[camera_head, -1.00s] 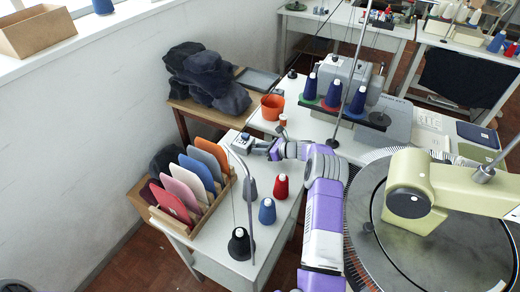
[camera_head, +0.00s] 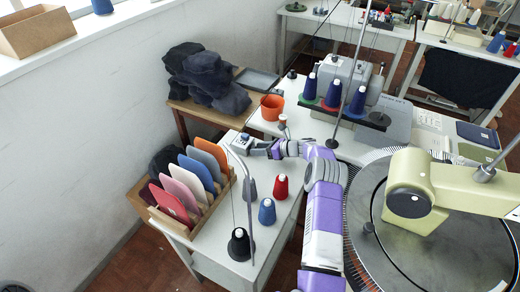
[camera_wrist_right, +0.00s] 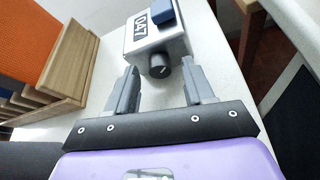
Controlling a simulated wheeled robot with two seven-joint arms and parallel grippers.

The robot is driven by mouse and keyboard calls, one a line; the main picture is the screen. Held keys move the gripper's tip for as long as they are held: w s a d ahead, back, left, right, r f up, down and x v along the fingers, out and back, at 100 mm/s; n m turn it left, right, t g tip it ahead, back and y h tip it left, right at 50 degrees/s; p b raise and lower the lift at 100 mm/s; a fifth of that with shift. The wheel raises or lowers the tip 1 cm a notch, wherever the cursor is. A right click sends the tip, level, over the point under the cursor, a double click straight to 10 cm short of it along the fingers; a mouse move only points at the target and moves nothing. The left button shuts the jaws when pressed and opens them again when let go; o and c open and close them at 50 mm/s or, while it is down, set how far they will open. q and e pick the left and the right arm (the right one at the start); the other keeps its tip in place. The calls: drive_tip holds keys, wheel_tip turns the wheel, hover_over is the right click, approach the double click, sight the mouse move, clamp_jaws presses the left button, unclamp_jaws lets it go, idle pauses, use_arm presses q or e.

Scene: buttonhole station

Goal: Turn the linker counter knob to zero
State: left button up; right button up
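The linker counter is a small pale box (camera_wrist_right: 156,36) with a dark display reading 047 and a blue part on top. Its black knob (camera_wrist_right: 160,66), with a light pointer line, faces my right gripper (camera_wrist_right: 162,80). The gripper is open, one finger on each side of the knob in the picture, with visible gaps on both sides. I cannot tell whether the tips reach past the knob's front. In the head view the counter (camera_head: 243,139) sits at the left table's far end, partly hidden, with my right gripper (camera_head: 262,150) close beside it. My left gripper is not in view.
A wooden rack (camera_head: 200,215) of coloured panels stands left of my right arm. Red (camera_head: 281,187), blue (camera_head: 267,212) and black (camera_head: 240,245) cones and a thin stand occupy the table's front. An orange pot (camera_head: 272,107) is behind. The round linking machine (camera_head: 440,235) is at right.

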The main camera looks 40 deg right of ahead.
wheel_tip(320, 180, up, 10)
drive_tip(key=p, duration=0.2)
drive_tip(key=shift+p, duration=0.3)
drive_tip(key=s+f+n+b, duration=0.1)
drive_tip(key=s+f, duration=0.1)
drive_tip(key=s+d+f+n+h+b, duration=0.1)
drive_tip(key=s+f, duration=0.1)
drive_tip(key=s+f+n+t+h+b, duration=0.1)
drive_tip(key=s+f+b, duration=0.1)
drive_tip(key=f, duration=0.1)
drive_tip(key=shift+s+d+f+n, duration=0.1)
drive_tip(key=shift+d+n, duration=0.25)
drive_tip(key=shift+n, duration=0.05)
drive_tip(key=b+x, duration=0.1)
drive_tip(key=x, duration=0.6)
drive_tip(key=shift+w+d, duration=0.1)
drive_tip(key=shift+w, duration=0.15)
drive_tip(key=shift+c, duration=0.4)
